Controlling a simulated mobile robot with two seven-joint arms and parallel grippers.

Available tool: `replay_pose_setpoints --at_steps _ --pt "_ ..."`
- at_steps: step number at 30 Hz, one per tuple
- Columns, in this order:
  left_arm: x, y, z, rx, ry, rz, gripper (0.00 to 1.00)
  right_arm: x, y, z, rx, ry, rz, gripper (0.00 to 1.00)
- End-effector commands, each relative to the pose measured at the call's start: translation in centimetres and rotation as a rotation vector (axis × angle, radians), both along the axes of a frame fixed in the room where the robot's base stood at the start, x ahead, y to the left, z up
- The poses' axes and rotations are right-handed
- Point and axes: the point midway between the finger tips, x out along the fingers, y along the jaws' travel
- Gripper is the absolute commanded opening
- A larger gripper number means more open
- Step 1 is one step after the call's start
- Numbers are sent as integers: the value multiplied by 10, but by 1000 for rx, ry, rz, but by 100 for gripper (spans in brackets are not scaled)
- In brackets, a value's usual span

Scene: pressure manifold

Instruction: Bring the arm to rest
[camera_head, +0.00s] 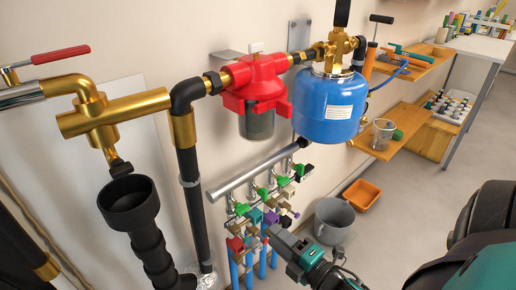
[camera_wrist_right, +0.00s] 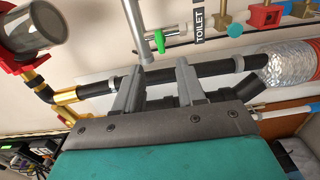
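My right gripper (camera_head: 268,228) reaches in from the lower right, in front of the lower valves of the manifold in the head view. In the right wrist view its two grey fingers (camera_wrist_right: 158,85) stand apart with a visible gap. I see nothing gripped between them; a black pipe (camera_wrist_right: 100,83) passes behind. Whether the gripper touches a valve cannot be told from the head view. The manifold (camera_head: 257,170) is a grey pipe with several green-handled valves and blue pipes below. My left gripper is not in view.
A red filter (camera_head: 258,82) and blue tank (camera_head: 330,105) hang on the wall above. Brass pipework (camera_head: 115,115) with a red lever (camera_head: 60,55) is at the left. A grey bucket (camera_head: 334,220) and orange bin (camera_head: 361,194) stand on the floor. Open floor lies right, beside wooden shelves (camera_head: 385,150).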

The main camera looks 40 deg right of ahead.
Motion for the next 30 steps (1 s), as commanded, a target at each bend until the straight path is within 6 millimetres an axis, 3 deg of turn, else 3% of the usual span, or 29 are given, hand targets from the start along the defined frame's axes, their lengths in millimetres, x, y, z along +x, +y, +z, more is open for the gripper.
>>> replay_pose_setpoints --at_steps 7,11,14,16,21,25,30 --pt "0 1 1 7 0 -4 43 1 1 2 13 4 -2 39" --pt "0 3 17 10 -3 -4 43 3 11 15 179 63 -32 39" --pt "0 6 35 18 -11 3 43 3 30 27 454 167 -87 39" --pt "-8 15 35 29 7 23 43 -1 50 32 678 265 -136 39" --pt "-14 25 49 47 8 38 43 -22 102 36 1135 506 -261 39" --pt "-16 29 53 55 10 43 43 -37 130 36 1330 634 -336 39" --pt "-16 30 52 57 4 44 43 -44 140 33 1399 682 -368 39"
